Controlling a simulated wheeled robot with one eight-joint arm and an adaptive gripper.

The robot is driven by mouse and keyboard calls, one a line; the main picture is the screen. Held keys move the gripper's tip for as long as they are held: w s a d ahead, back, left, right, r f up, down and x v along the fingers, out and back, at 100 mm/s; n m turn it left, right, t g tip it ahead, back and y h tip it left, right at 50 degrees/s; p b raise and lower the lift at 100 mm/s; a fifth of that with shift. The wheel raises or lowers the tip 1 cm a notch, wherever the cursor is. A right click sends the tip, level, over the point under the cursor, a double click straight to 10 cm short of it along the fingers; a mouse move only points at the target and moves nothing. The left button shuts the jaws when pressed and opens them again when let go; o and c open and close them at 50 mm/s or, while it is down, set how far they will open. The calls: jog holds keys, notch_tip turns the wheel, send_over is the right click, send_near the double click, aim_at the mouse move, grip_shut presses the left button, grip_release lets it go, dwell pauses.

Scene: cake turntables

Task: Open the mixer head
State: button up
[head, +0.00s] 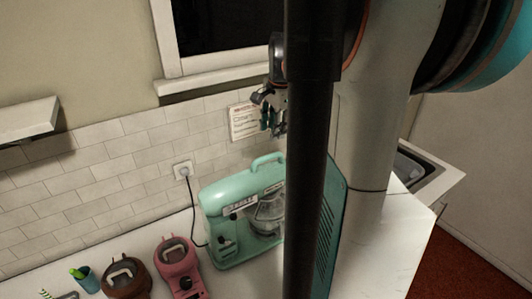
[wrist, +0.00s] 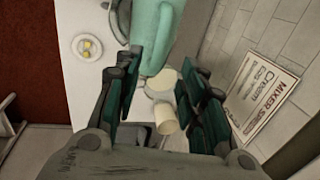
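The mint-green mixer (head: 228,194) stands on the white counter in the head view, its head lying level over a glass bowl (head: 267,212). A handle (head: 267,160) rises from the top of the mixer. My dark column hides the mixer's right side. My gripper (head: 268,112) is above the mixer, near the wall, partly hidden by the column. In the wrist view, my gripper (wrist: 161,82) has its dark-green fingers spread with a gap between them. A mint-green part of the mixer (wrist: 153,28) shows beyond the fingertips.
Brown (head: 127,278) and pink (head: 178,265) appliances stand left of the mixer. A black cord runs to a wall outlet (head: 183,170). A printed sign (head: 243,121) hangs on the tiled wall. Cream round objects (wrist: 165,117) show between the fingers. A plate (wrist: 88,47) lies on the counter.

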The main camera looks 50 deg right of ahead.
aim_at(268, 156)
jog(key=f, duration=0.3)
jog(key=w+f, duration=0.1)
jog(key=f, duration=0.3)
jog(key=w+f, duration=0.1)
jog(key=f, duration=0.3)
jog(key=shift+w+d+f, duration=0.15)
jog(key=shift+d+f, duration=0.05)
jog(key=shift+d, duration=0.15)
grip_shut()
